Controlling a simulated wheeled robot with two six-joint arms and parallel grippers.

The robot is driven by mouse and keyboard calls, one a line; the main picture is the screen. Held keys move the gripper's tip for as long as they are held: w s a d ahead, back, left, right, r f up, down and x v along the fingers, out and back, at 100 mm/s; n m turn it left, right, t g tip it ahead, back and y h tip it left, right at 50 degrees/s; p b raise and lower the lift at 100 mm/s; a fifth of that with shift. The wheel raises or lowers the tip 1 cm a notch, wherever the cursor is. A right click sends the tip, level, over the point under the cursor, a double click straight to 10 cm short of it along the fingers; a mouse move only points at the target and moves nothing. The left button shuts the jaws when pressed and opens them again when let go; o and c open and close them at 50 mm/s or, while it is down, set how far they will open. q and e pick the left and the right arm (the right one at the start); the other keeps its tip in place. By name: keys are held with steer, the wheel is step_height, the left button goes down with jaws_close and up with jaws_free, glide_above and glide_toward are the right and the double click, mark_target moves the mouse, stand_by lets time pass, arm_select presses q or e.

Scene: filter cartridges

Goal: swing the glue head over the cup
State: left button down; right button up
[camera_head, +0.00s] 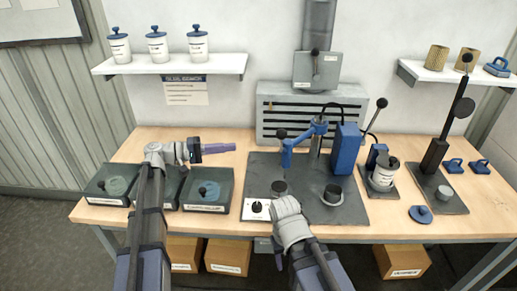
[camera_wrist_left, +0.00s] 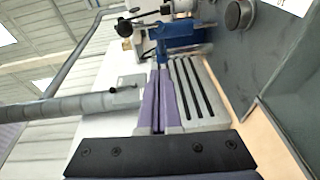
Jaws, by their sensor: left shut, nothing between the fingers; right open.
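The glue head is a blue swing arm (camera_head: 302,139) with a black knob and a downward blue nozzle, on a post at the back of the dark plate (camera_head: 305,213). Its nozzle end is left of the post, above the plate. A round cup with a dark top (camera_head: 332,195) stands on the plate, right of the nozzle. My left gripper (camera_head: 232,148) is shut and empty, its purple fingers pointing right toward the glue head, with a gap between. In the left wrist view the blue arm (camera_wrist_left: 182,29) lies beyond the fingertips.
A dark round piece (camera_head: 279,187) stands on the plate's left. A white button box (camera_head: 257,209) is at the front. Dark trays (camera_head: 206,207) lie left. A blue box (camera_head: 346,148) stands right of the post, and a lever press (camera_head: 437,155) further right.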

arm_select(q)
steer(key=d, duration=1.3)
steer(key=shift+w+f+b, duration=0.25)
steer(key=shift+f+b, duration=0.1)
arm_select(e)
steer(key=shift+f, duration=0.35)
arm_select(q)
steer(key=shift+s, duration=0.1)
